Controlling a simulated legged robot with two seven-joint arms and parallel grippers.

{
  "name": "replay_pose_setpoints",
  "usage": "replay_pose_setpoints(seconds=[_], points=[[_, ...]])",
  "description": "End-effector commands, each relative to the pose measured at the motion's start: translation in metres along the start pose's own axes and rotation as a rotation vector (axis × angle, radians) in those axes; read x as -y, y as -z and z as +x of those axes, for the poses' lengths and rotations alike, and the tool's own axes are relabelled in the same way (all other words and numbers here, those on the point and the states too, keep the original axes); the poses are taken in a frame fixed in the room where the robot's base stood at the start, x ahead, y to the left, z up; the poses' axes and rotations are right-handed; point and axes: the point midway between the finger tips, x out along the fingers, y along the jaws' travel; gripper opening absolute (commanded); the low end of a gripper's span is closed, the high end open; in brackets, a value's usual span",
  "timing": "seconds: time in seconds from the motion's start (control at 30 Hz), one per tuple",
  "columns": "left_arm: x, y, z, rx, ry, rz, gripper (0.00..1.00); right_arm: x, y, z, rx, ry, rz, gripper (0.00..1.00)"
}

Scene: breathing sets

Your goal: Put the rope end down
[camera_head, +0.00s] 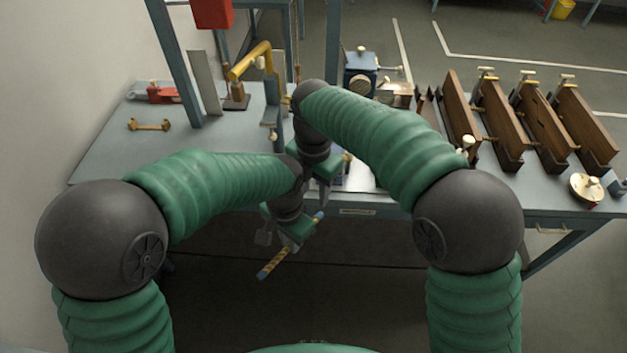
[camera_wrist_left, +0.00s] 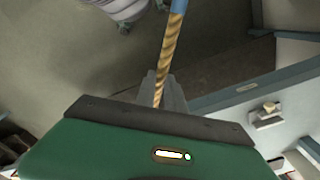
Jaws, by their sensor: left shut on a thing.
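A short tan twisted rope (camera_head: 275,262) with blue ends slants below the front edge of the table. My left gripper (camera_head: 292,243) is shut on the rope and holds it in the air in front of the table. In the left wrist view the rope (camera_wrist_left: 170,50) runs upward from between the fingers (camera_wrist_left: 163,92), with a blue band near the top edge. My right gripper (camera_head: 326,178) is just above the left one, at the table's front edge. Its fingertips are too small and covered to read.
The grey table (camera_head: 100,160) has bare room at its left. A yellow bent lever (camera_head: 250,60), a brass piece (camera_head: 149,126) and a red tool (camera_head: 155,94) are there. A blue block device (camera_head: 362,75) and several dark wooden slotted stands (camera_head: 500,125) stand to the right.

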Motion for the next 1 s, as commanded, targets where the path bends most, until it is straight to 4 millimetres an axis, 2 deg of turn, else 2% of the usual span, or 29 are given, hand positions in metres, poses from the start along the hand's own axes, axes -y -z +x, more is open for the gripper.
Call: replay_pose_setpoints(seconds=[0.03,0.2,0.33,0.5,0.73,1.0], points=[[0.0,0.0,0.0,0.0,0.0,0.0,0.0,0.001,0.001,0.013,-0.003,0.004,0.0,0.4],[0.0,0.0,0.0,0.0,0.0,0.0,0.0,0.0,0.001,0.052,-0.002,0.002,0.001,0.4],[0.0,0.0,0.0,0.0,0.0,0.0,0.0,0.0,0.0,0.075,0.0,0.001,0.003,0.4],[0.0,0.0,0.0,0.0,0.0,0.0,0.0,0.0,0.0,0.087,0.001,-0.002,0.003,0.4],[0.0,0.0,0.0,0.0,0.0,0.0,0.0,0.0,0.0,0.088,0.001,-0.002,0.004,0.4],[-0.001,0.0,0.0,0.0,-0.001,0.001,0.0,-0.001,0.0,0.088,0.002,-0.004,0.004,0.06]])
